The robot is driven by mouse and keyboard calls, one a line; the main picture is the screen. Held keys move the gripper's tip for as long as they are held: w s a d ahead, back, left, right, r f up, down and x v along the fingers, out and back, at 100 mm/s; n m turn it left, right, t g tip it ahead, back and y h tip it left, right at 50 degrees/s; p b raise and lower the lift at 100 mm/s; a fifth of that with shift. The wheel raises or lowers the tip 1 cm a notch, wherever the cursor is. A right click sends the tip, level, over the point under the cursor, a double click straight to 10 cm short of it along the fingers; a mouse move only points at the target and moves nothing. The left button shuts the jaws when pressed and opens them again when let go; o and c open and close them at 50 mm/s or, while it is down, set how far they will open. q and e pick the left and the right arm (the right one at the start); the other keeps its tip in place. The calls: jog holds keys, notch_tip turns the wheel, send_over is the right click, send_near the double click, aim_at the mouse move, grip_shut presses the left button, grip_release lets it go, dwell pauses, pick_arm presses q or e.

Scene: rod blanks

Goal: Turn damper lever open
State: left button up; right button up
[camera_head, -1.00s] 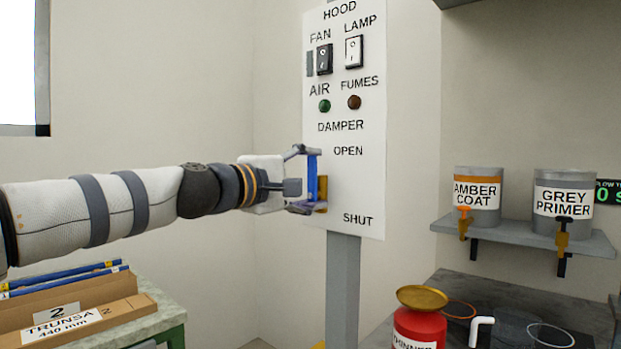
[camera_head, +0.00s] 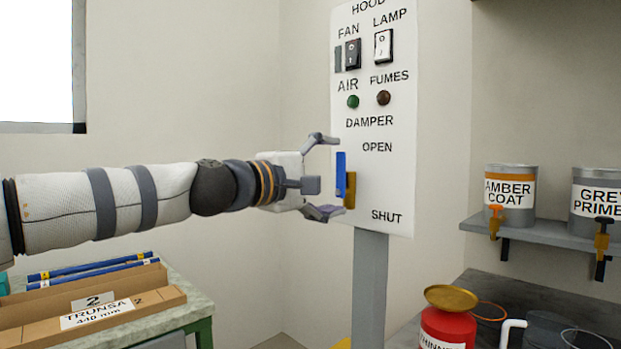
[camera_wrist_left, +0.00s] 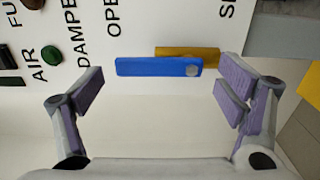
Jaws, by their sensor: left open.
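The damper lever is a blue bar (camera_head: 341,175) on a brass-coloured piece (camera_head: 351,190), on the white hood panel (camera_head: 402,110). My right gripper is not in view.
The panel carries fan and lamp switches (camera_head: 383,47), a green light (camera_head: 352,101) and a dark brown light (camera_head: 383,97). A grey post (camera_head: 370,290) holds it. Paint cans (camera_head: 511,195) stand on a shelf at right; a red can (camera_head: 447,328) is below. Cardboard boxes (camera_head: 160,303) lie at lower left.

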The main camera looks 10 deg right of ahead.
pick_arm(q)
jog(key=v, duration=0.9)
jog(key=shift+s+a, duration=0.3)
